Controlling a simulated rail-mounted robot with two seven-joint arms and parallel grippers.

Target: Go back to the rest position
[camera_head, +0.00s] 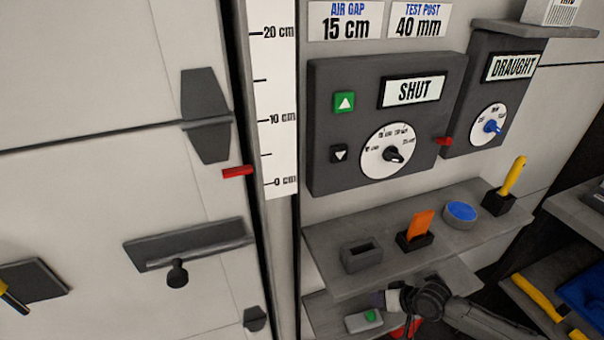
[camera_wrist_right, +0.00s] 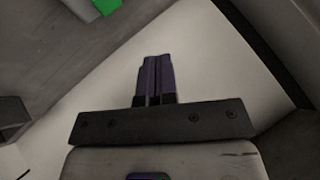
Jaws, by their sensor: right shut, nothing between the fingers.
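My right arm comes in at the lower right of the head view. Its gripper (camera_head: 380,299) is beside the front of the lower shelf, near a small grey box with a green top (camera_head: 365,320). In the right wrist view the two purple fingers (camera_wrist_right: 156,60) are together with nothing between them. The green-topped box shows at the top left there (camera_wrist_right: 105,6). My left gripper is not in view.
A shelf (camera_head: 340,285) above holds an empty dark holder (camera_head: 361,255), an orange tool (camera_head: 420,226), a blue-topped round tin (camera_head: 460,213) and a yellow-handled tool (camera_head: 512,178). A control panel reading SHUT (camera_head: 325,130) is behind. Blue and yellow items lie at the right.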

